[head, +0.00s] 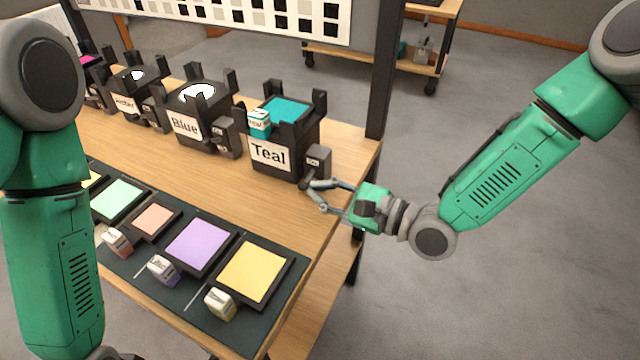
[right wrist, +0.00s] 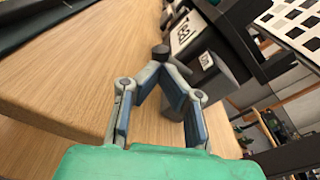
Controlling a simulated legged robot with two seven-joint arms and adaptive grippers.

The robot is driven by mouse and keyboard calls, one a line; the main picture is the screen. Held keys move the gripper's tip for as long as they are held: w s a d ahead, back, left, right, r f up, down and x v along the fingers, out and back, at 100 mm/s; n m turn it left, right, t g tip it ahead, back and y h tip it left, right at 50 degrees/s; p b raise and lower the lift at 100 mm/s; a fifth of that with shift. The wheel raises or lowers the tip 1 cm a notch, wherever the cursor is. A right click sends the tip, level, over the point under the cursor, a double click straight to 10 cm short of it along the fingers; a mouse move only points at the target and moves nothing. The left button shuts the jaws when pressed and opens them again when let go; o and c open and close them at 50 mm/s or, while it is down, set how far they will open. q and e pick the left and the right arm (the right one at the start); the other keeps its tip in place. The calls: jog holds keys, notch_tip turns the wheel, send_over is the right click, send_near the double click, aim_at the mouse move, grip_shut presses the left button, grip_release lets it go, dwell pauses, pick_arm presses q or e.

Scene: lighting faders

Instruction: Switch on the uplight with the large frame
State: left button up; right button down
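The teal uplight (head: 285,125) is a black box with a "Teal" label, a teal frame in its top and a small teal-and-white tag. A small dark switch box (head: 318,160) is on its right side; in the right wrist view the box (right wrist: 208,75) is just beyond the fingers. My right gripper (head: 308,188) is at the table edge below this box. Its fingertips meet at a small dark knob (right wrist: 160,52) and appear closed on it. Which way the knob is set is not clear. My left arm shows at the left; its gripper is out of frame.
The blue (head: 195,118) and amber (head: 135,90) uplights stand further left with white tops; one with a magenta top (head: 87,62) is partly hidden. Coloured frames lie on a dark mat (head: 205,312) in front. A black post (head: 384,70) rises behind the teal uplight.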

jog(key=shift+r+m, duration=0.2)
jog(key=shift+m, duration=0.2)
jog(key=shift+r, duration=0.15)
jog(key=shift+s+r+p, duration=0.1)
jog(key=shift+r+p, duration=0.1)
jog(key=shift+p, duration=0.15)
dwell(0.8)
dwell(0.6)
jog(key=shift+s+d, duration=0.2)
jog(key=shift+d, duration=0.1)
jog(key=v, duration=1.1)
jog(key=shift+d, duration=0.1)
